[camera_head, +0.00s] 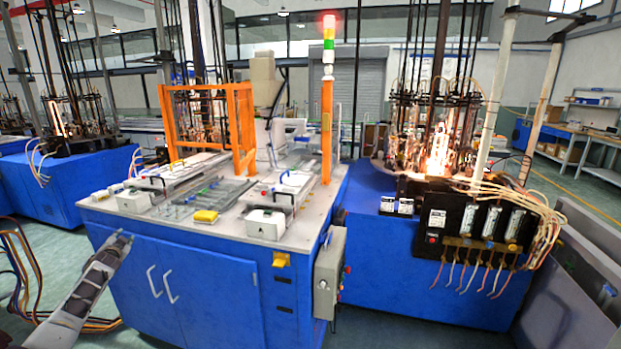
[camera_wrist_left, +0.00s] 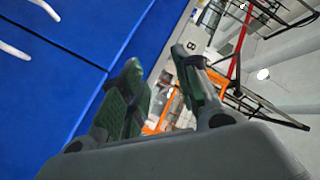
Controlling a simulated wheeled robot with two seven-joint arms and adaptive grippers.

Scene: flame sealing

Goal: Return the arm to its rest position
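My left arm comes in from the lower left in the head view. Its gripper (camera_head: 122,237) is in front of the blue cabinet, near the left end of the worktable. In the left wrist view the two green-padded fingers of this gripper (camera_wrist_left: 156,58) stand apart with nothing between them. My right arm and gripper are not in view.
The blue worktable (camera_head: 222,231) has a grey top with glass tubes, white fixtures and a yellow block (camera_head: 205,216). An orange frame (camera_head: 243,128) and signal tower (camera_head: 327,120) stand on it. A flame machine (camera_head: 440,150) burns at right. Cables (camera_head: 22,285) hang at left.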

